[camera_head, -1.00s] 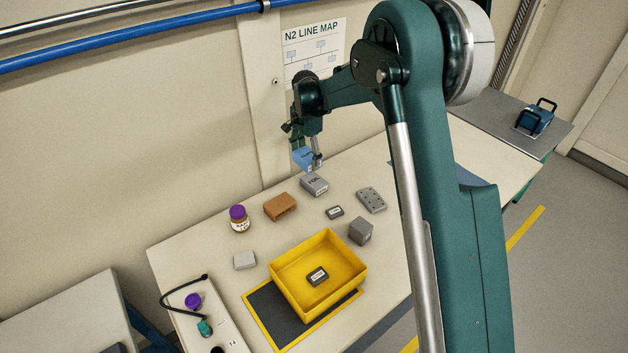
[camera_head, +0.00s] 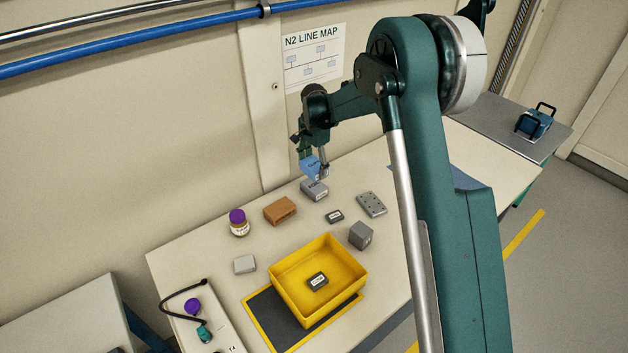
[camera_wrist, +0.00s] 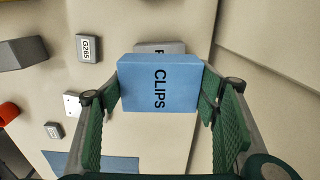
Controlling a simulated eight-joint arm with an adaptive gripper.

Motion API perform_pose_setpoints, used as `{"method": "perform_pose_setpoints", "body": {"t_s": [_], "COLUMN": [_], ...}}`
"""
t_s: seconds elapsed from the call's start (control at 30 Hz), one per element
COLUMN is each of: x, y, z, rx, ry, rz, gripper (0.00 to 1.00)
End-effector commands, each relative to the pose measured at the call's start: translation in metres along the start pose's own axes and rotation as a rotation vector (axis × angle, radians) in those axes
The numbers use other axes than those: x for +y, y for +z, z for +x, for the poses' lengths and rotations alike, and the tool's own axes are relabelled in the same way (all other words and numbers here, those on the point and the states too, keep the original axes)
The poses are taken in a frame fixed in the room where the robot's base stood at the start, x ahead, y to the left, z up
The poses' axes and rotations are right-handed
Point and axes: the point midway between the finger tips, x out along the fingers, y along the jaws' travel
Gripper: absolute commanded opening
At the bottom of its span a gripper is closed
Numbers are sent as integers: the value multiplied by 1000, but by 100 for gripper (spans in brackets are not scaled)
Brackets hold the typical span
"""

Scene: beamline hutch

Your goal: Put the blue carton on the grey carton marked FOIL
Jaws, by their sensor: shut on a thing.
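The blue carton (camera_head: 311,166), labelled CLIPS in the wrist view (camera_wrist: 160,86), is held between the two green fingers of my gripper (camera_wrist: 162,100). In the head view my gripper (camera_head: 318,166) is over the back of the table, with the carton close above the grey carton (camera_head: 315,192). In the wrist view the grey carton (camera_wrist: 160,47) shows just past the blue carton's far edge, with only the start of its label in sight. Whether the two cartons touch I cannot tell.
A brown box (camera_head: 280,211), a purple-lidded jar (camera_head: 238,222), a small dark block (camera_head: 334,216), a grey plate with holes (camera_head: 371,204) and a grey block (camera_head: 361,236) stand nearby. A yellow bin (camera_head: 355,282) is nearer the front. The wall is close behind.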

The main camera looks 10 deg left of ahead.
Motion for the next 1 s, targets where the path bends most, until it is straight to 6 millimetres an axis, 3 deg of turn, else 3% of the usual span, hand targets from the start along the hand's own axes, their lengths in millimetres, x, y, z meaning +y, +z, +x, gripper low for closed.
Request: {"method": "perform_pose_setpoints", "body": {"t_s": [0.2,0.67,1.0], "x": [0,0,0], "y": [0,0,0], "z": [24,30,62], "rx": [0,0,0], "ry": [0,0,0], "rz": [0,0,0], "gripper": [48,48,48]}}
